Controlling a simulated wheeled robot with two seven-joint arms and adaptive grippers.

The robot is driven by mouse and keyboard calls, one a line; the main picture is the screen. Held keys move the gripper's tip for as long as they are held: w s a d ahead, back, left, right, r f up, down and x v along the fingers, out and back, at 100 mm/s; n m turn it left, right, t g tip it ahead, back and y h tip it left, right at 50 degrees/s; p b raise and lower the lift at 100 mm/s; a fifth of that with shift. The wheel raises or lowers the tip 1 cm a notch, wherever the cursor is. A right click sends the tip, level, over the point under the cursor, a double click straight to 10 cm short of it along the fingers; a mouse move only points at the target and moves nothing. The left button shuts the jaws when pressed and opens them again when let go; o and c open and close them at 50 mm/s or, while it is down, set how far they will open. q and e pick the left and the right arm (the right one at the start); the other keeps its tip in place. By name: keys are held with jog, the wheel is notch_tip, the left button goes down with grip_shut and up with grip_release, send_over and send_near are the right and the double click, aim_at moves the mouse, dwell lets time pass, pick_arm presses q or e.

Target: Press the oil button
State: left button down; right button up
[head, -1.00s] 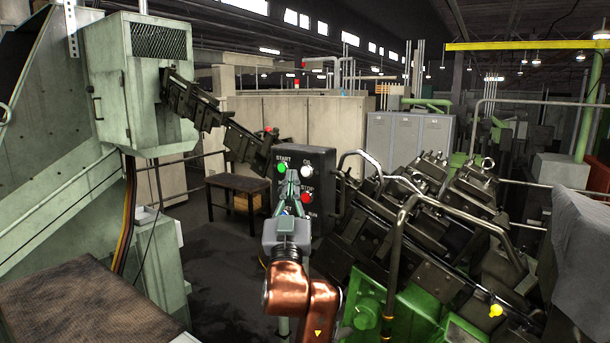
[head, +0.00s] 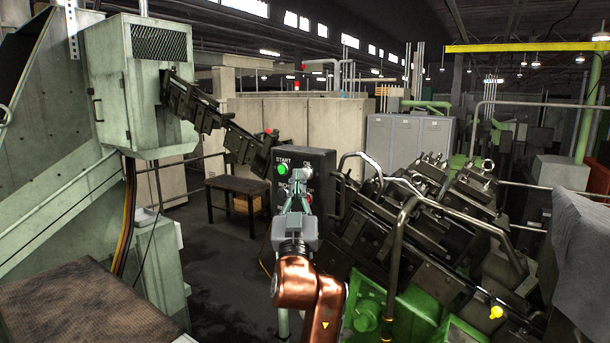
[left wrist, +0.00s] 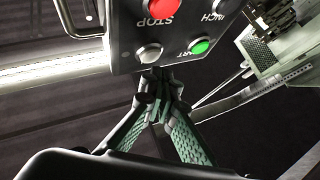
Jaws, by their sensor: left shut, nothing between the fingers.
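The dark control box (head: 318,160) stands ahead of me with the lit green START button (head: 282,169) at its upper left. My left gripper (head: 302,175) is shut and empty, with its fingertips in front of the box's upper right. They hide the white oil button in the head view. In the left wrist view the box is upside down, and the white oil button (left wrist: 149,53) shows beside the green button and near the red STOP button (left wrist: 162,8). The shut fingertips (left wrist: 160,76) are close to the oil button; contact cannot be told. My right gripper is out of view.
Metal rails (head: 398,250) and dark machinery stand close on the right, with a green machine part (head: 385,315) below. A small table (head: 238,186) stands behind the box on the left. Open floor (head: 225,270) lies left of my arm.

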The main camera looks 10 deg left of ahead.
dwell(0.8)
pick_arm(q)
jog(key=shift+w, duration=0.1)
jog(key=shift+w+d, duration=0.1)
jog(key=shift+w, duration=0.25)
jog(key=shift+w, duration=0.15)
dwell(0.4)
jog(key=shift+w+d, duration=0.15)
jog(key=shift+w, duration=0.1)
dwell(0.5)
jog(key=shift+s+a, duration=0.3)
jog(key=shift+s, duration=0.55)
